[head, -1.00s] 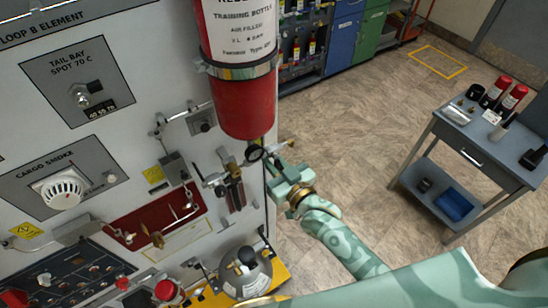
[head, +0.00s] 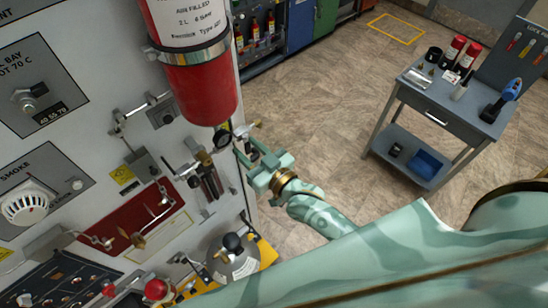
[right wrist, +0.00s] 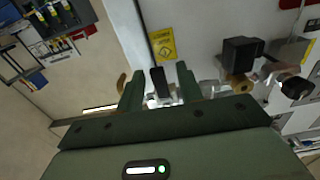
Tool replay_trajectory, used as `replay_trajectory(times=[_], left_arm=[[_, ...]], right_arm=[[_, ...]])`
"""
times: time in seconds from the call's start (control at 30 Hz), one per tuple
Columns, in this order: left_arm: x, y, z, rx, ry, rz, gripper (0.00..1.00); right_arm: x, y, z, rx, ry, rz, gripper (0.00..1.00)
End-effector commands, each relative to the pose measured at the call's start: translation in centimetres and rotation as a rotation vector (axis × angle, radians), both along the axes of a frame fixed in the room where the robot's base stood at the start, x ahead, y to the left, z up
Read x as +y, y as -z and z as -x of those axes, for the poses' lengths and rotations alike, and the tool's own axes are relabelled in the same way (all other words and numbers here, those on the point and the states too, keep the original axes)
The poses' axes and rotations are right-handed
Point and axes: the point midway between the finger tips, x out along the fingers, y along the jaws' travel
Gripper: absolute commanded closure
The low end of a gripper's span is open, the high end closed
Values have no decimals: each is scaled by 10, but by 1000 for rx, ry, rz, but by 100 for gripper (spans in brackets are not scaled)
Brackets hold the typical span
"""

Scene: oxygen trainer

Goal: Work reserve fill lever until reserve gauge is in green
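A small round gauge (head: 223,138) sits under the red training bottle (head: 203,90) on the panel; its needle and colours are too small to read. My right gripper (head: 246,147) is just right of the gauge, by the panel's edge. A small metal fitting with a brass-coloured end (head: 244,130) is close to its fingers. In the right wrist view, the gripper (right wrist: 158,82) is open, with a black bar-like piece (right wrist: 159,81) showing between its fingers. Whether this is the reserve fill lever, and whether the fingers touch it, I cannot tell. My left gripper is not in view.
Several valves and pipes (head: 205,172) project from the panel left of my gripper. A grey cylinder (head: 232,262) stands below on a yellow base. A grey trolley (head: 410,100) with tools and bottles stands at the right. The floor (head: 315,110) between is clear.

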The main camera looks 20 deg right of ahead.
Motion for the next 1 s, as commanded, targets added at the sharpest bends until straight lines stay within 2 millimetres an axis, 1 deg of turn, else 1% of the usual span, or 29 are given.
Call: replay_trajectory(times=[0.03,0.3,0.4,0.5,0.6,0.7,1.0], left_arm=[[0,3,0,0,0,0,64],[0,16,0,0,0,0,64],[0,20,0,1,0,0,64],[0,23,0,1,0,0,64],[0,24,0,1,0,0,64],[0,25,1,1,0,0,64],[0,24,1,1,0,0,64]], right_arm=[[-5,3,13,4,0,1,64],[-29,3,83,4,-2,1,64],[-37,3,103,4,-1,1,64],[-42,2,117,3,-1,0,64],[-45,1,126,1,-1,-1,64],[-46,1,129,1,-1,-1,64],[-47,0,129,0,-1,0,64]])
